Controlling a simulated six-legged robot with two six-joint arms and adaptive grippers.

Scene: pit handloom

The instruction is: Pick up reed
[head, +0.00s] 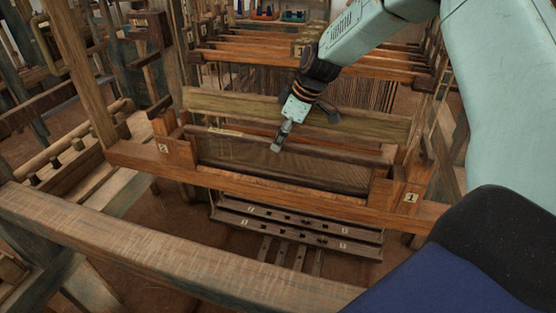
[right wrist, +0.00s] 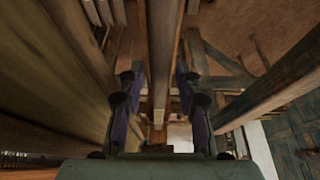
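The reed (head: 330,176) is a long, fine-toothed brown panel with a dark top rim. It sits upright in the wooden batten frame across the middle of the head view. My right gripper (head: 278,145) points down at the reed's top rim, left of its middle. In the right wrist view, my right gripper (right wrist: 160,76) has its two fingers apart, one on each side of a long narrow bar (right wrist: 164,40) that looks like the reed's top rim. Gaps show between bar and fingers there; whether any part touches is unclear. My left gripper is out of view.
The batten's lower beam (head: 250,188) runs in front of the reed, and a greenish beam (head: 225,104) lies behind it. A thick front beam (head: 150,250) crosses the lower left. Treadles and slotted bars (head: 290,230) lie below. Loom posts stand on both sides.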

